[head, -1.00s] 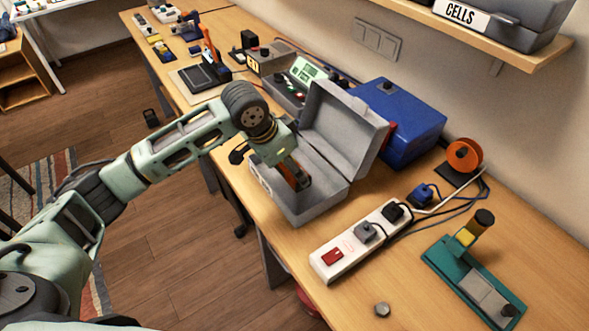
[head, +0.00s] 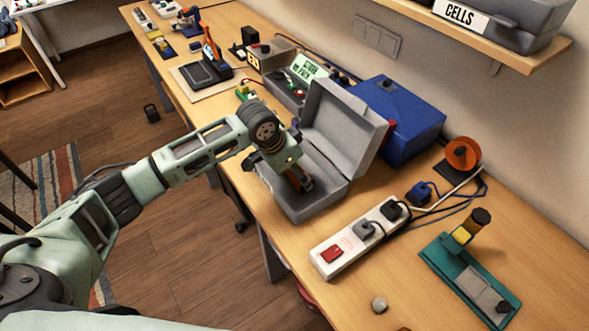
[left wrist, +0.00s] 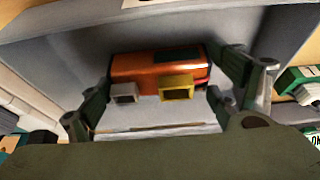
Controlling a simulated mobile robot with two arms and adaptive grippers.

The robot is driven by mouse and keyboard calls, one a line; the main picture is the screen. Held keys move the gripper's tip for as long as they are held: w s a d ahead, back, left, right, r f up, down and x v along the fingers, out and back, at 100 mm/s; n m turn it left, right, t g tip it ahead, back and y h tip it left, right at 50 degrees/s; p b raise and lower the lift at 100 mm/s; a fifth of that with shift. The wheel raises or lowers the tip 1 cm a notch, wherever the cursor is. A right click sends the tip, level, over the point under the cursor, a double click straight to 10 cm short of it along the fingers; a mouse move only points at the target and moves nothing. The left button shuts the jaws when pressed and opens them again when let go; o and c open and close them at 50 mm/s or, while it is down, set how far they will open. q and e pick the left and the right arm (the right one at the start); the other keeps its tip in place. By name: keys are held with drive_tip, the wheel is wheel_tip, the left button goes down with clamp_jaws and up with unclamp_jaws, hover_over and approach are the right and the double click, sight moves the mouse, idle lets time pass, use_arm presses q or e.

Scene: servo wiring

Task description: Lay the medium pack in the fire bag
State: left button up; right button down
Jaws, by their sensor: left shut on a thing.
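The pack (left wrist: 140,66) is an orange block with a dark patch, a grey connector and a yellow connector. My left gripper (left wrist: 165,88) has its two fingers on either side of it and is shut on it. In the head view the left gripper (head: 298,182) points down inside the fire bag (head: 322,208), a grey open box with its lid (head: 345,125) raised at the back. A bit of orange shows between the fingers, low in the box. I cannot tell whether the pack touches the floor. My right gripper is not in view.
A white power strip (head: 350,240) lies right of the box, with a teal fixture (head: 468,280) beyond it. A blue case (head: 400,115) stands behind the lid. A green-screened device (head: 308,70) is to the left. Bare table lies in front of the strip.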

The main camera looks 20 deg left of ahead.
use_arm(q)
drive_tip(key=o, duration=1.2)
drive_tip(key=shift+o, duration=1.4)
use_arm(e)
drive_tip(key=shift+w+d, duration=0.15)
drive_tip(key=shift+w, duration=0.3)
use_arm(q)
drive_tip(key=shift+r, duration=0.1)
drive_tip(key=b+v, duration=0.1)
drive_tip(key=v, duration=1.1)
drive_tip(key=shift+b, duration=0.3)
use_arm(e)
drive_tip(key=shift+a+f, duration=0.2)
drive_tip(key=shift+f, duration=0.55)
